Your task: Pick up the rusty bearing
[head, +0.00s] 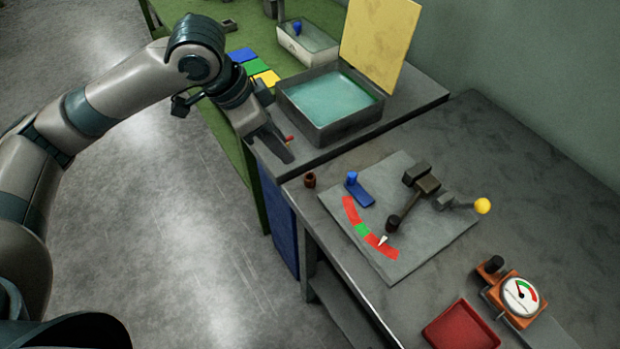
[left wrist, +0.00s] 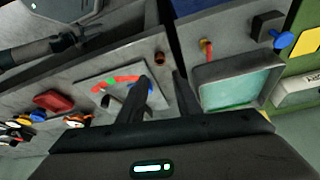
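The rusty bearing (head: 309,180) is a small brown ring standing near the left edge of the grey table, beside the grey plate. In the left wrist view the bearing (left wrist: 159,58) lies beyond the fingertips, roughly in line with the gap between them. My left gripper (head: 286,150) is above the near edge of the bench, up and left of the bearing in the head view. In the left wrist view its two fingers (left wrist: 161,78) are apart with nothing between them. A dark gripper-like end (left wrist: 72,38), seemingly my right one, shows small at the upper left there.
A grey bin of teal liquid (head: 330,122) with a yellow panel (head: 380,40) stands behind. The grey plate (head: 437,238) bears a lever and a blue piece (head: 358,189). A red tray (head: 461,328) and dial gauge (head: 520,296) are at front right. A red-tipped item (head: 289,138) is close to my left gripper.

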